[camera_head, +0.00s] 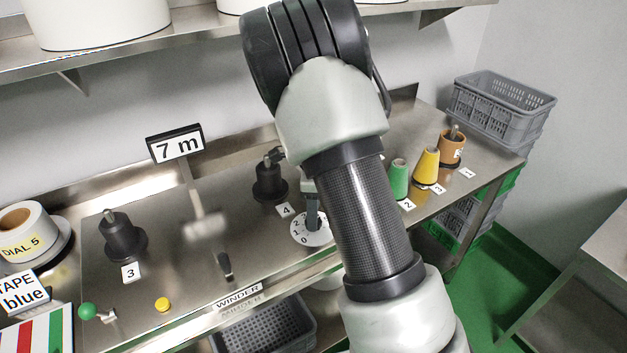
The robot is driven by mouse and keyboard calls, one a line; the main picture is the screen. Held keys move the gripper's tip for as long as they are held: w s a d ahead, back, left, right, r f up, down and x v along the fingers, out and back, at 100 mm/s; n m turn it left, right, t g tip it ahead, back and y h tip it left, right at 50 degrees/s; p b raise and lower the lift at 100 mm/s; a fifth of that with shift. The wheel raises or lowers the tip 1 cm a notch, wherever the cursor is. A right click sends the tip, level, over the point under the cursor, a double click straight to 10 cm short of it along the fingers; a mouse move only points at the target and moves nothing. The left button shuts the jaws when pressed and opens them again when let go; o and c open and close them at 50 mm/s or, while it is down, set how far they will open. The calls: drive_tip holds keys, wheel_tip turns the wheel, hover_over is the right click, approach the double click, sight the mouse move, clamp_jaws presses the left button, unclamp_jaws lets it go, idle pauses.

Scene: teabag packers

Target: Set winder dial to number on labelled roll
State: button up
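The winder dial (303,236) is a white disc on the steel bench, with 0, 1 and 2 readable on its left side. My arm hides its right side. A labelled roll (25,222) at the left edge is white with a brown core and a yellow label reading "DIAL 5". My gripper (312,222) points down at the dial's middle, mostly hidden behind my arm. A dark finger shows over the dial; its opening and any contact with the knob cannot be made out. The dial's setting cannot be read.
A "7 m" sign (176,145) stands behind black spindles (122,238) marked 3 and 4. A green-knobbed lever (88,311) and yellow button (162,304) sit at front left. Green (398,180), yellow (427,167) and orange (451,150) cones stand right. A shelf overhangs the back.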

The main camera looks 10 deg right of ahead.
wheel_tip(320, 180, up, 15)
drive_tip(key=shift+r, duration=0.2)
idle(0.3)
drive_tip(key=s+r+n+t, duration=0.2)
drive_tip(key=s+r+n, duration=0.3)
drive_tip(key=s+n, duration=0.5)
drive_tip(key=s+r+n+t, duration=0.3)
drive_tip(key=s+r+n, duration=0.2)
drive_tip(key=s+n, duration=0.6)
drive_tip(key=s, duration=0.4)
drive_tip(key=shift+d+t, duration=0.15)
drive_tip(key=shift+t, duration=0.15)
drive_tip(key=shift+s, duration=0.15)
